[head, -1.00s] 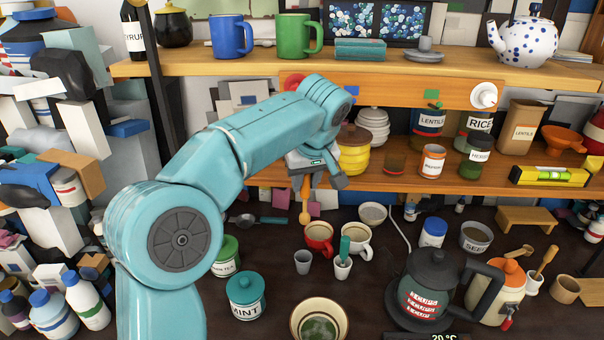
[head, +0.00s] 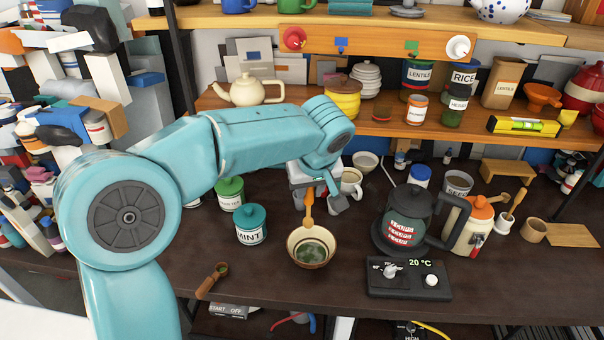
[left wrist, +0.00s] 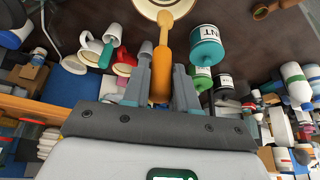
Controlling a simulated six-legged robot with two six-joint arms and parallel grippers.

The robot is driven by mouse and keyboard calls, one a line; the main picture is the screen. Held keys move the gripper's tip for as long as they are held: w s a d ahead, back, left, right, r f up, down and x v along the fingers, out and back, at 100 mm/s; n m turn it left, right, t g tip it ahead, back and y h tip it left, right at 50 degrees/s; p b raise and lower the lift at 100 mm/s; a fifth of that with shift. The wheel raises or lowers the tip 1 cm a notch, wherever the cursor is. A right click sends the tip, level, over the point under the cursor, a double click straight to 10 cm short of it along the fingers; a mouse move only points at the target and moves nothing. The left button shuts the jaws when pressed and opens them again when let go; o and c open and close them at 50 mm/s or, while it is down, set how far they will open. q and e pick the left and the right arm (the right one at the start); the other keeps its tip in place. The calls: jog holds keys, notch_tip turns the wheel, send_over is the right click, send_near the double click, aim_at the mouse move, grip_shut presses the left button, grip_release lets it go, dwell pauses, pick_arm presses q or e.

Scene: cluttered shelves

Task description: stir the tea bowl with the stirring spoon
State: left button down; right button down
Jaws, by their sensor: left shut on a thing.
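In the left wrist view the spoon (left wrist: 162,65) sits between the two grey fingers and points at the bowl (left wrist: 148,12). My right gripper is not in view.
A mint jar (head: 251,226) with a teal lid stands left of the bowl. A dark kettle (head: 407,215) and a heater control box (head: 408,279) stand to its right. A small wooden scoop (head: 212,280) lies at front left. A white mug (head: 351,182) is behind the gripper.

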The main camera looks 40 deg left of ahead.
pick_arm(q)
jog(key=shift+d, duration=0.2)
jog(key=shift+w+d+f, duration=0.1)
jog(key=shift+w+f, duration=0.1)
jog(key=shift+w, duration=0.05)
notch_tip(320, 180, down, 11)
jog(key=b, duration=0.9)
jog(key=shift+r, duration=0.25)
jog(key=shift+d, duration=0.1)
